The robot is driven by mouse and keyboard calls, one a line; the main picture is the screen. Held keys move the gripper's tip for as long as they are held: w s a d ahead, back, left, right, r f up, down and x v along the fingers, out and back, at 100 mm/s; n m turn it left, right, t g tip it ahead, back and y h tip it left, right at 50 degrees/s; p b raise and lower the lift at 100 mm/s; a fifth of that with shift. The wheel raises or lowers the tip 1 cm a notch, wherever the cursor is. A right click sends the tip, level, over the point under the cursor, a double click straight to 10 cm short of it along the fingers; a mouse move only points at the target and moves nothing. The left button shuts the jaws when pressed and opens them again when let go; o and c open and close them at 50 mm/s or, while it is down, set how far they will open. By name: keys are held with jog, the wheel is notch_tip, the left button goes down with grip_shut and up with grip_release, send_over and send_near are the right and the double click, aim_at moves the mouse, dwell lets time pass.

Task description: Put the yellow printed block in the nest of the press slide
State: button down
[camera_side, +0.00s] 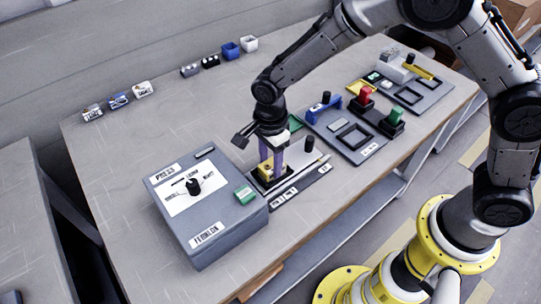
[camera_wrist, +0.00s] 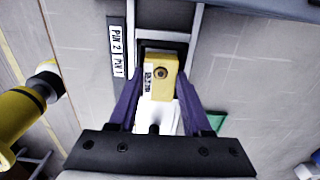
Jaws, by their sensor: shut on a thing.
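The yellow printed block (camera_wrist: 161,78) is between the purple fingers of my gripper (camera_wrist: 158,105) in the wrist view. It has a round dark spot on top and a printed label on its left side. My gripper (camera_side: 271,170) is shut on the block, which also shows low between the fingers in the side view (camera_side: 264,172). The block is at the dark nest of the press slide (camera_wrist: 165,43), between two pale rails. I cannot tell whether it is fully seated, as the fingers hide its sides.
The grey press box (camera_side: 205,233) with a dial stands left of my gripper. A black-knobbed post (camera_side: 309,145) stands close on the right. Farther right are a fixture plate (camera_side: 345,145) and red and green knobs (camera_side: 365,95).

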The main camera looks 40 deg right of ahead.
jog(key=shift+f, duration=0.1)
jog(key=shift+c, duration=1.3)
grip_release()
notch_tip(320, 180, up, 14)
notch_tip(320, 180, up, 5)
jog(key=shift+f, duration=0.1)
